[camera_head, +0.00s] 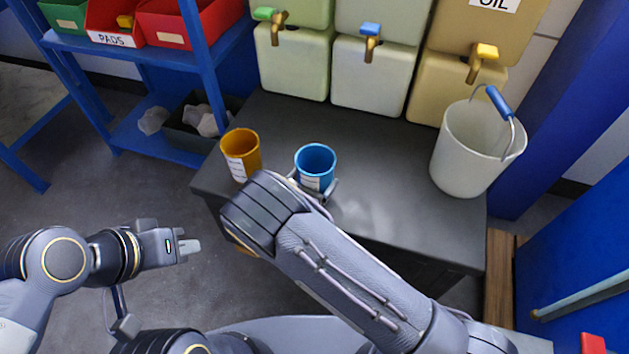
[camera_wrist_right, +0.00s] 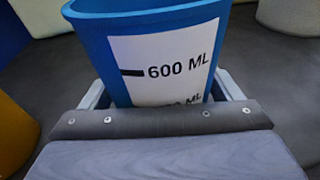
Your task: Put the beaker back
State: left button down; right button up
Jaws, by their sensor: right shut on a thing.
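A blue beaker (camera_head: 316,160) with a white label is at the front part of the dark bench top (camera_head: 375,135). My right gripper (camera_head: 312,188) is shut on it, with a finger on each side. In the right wrist view the beaker (camera_wrist_right: 160,50) fills the middle, upright, its label reading 600 ML. Whether its base touches the bench is hidden. An orange beaker (camera_head: 240,152) with a white label stands to its left near the bench's left edge. My left gripper (camera_head: 188,246) is away from the bench at the lower left; its fingers look close together, with nothing visible between them.
Several containers with taps, green (camera_head: 292,62), pale (camera_head: 368,75) and tan (camera_head: 440,90), stand along the back. A white bucket (camera_head: 465,155) with a blue-gripped handle is at the right. A blue shelf (camera_head: 150,135) with bins stands left. The bench middle is clear.

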jog(key=shift+f, duration=0.3)
jog(key=shift+f, duration=0.2)
jog(key=o, duration=1)
jog(key=shift+r, duration=0.1)
jog(key=shift+o, duration=0.2)
jog(key=shift+r, duration=0.3)
jog(key=v, duration=1.2)
jog(key=shift+p, duration=0.45)
jog(key=shift+a+f, duration=0.1)
jog(key=shift+f, duration=0.05)
